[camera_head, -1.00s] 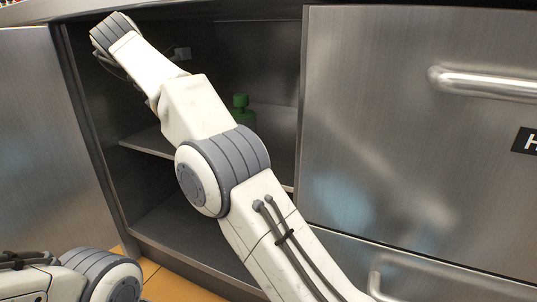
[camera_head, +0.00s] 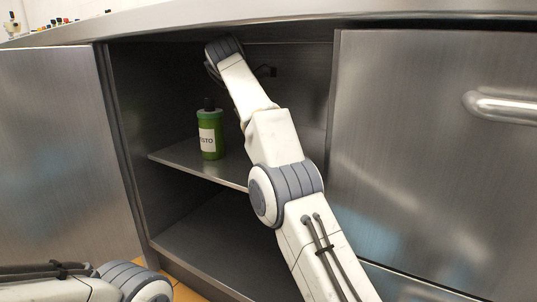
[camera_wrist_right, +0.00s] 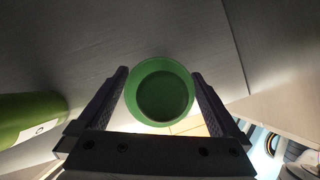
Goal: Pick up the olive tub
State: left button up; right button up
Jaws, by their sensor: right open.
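A round green piece, seen end-on (camera_wrist_right: 162,92), lies between the two dark fingers of my right gripper (camera_wrist_right: 163,105) in the right wrist view. The fingers are apart, one on each side of it; I cannot tell whether they touch it. It may be the olive tub, but no label on it shows. My right arm reaches into the open cabinet in the head view, where its gripper cannot be made out. My left gripper is out of view; only part of that arm shows at bottom left.
A green bottle (camera_head: 211,143) with a dark top and a white label stands on the cabinet's middle shelf (camera_head: 180,160). A green container with a white label (camera_wrist_right: 25,115) is at the wrist view's left. Steel panels (camera_head: 430,150) flank the opening.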

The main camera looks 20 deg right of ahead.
jog(key=shift+w+d+f+b, duration=0.15)
jog(key=shift+d+f+b, duration=0.2)
jog(key=shift+f+b, duration=0.25)
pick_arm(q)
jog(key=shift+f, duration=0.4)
pick_arm(e)
jog(key=shift+r, duration=0.1)
grip_shut()
jog(key=shift+r, duration=0.1)
